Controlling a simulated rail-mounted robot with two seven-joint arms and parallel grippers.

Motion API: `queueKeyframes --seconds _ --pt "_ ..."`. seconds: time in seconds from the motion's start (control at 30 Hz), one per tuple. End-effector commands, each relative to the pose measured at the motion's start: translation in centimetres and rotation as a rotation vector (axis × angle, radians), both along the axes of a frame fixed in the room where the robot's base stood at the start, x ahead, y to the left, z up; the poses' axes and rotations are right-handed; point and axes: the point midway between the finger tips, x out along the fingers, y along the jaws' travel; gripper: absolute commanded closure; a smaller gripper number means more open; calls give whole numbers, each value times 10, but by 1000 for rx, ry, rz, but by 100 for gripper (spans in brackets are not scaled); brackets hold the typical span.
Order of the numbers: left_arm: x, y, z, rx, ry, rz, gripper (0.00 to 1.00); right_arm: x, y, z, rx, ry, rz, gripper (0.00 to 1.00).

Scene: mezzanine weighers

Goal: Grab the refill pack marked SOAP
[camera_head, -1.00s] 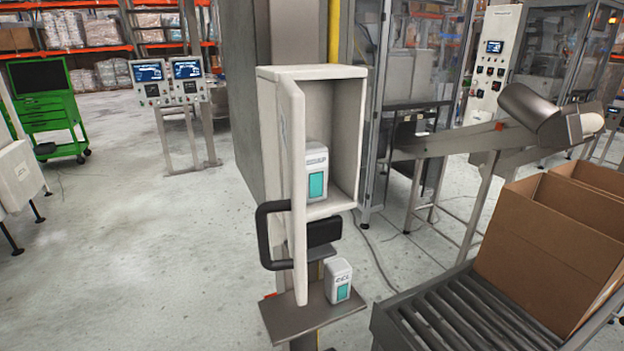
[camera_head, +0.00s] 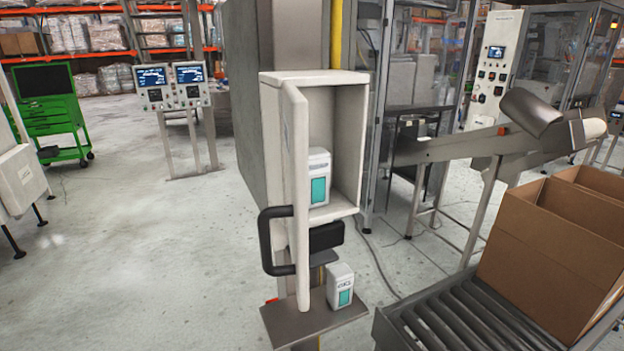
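Two white refill packs with teal panels are in view. One refill pack (camera_head: 318,178) stands upright inside the open wall cabinet (camera_head: 352,150), partly hidden on its left by the cabinet door. The other refill pack (camera_head: 340,287) stands on the grey shelf (camera_head: 290,326) below the cabinet. Both carry small dark lettering, too small to read surely, so I cannot tell which is marked SOAP. The cabinet door (camera_head: 298,190) stands open toward me, with a black handle (camera_head: 266,240) on its left side. Neither of my grippers is in view.
A roller conveyor (camera_head: 440,325) with open cardboard boxes (camera_head: 545,250) stands at the right. An inclined conveyor (camera_head: 450,148) is behind it. A dark box (camera_head: 326,236) sits under the cabinet. A green tool cart (camera_head: 50,112) stands at far left. The floor left of the cabinet is clear.

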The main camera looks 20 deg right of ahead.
Motion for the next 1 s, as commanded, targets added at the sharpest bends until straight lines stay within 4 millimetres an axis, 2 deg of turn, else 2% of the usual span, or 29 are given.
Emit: queueKeyframes --seconds 0.1,0.63,0.87,1.0 --pt "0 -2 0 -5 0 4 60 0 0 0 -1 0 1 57" --pt "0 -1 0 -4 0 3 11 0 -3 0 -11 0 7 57" --pt "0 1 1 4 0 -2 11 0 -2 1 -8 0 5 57" --pt "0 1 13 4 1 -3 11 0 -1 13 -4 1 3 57"
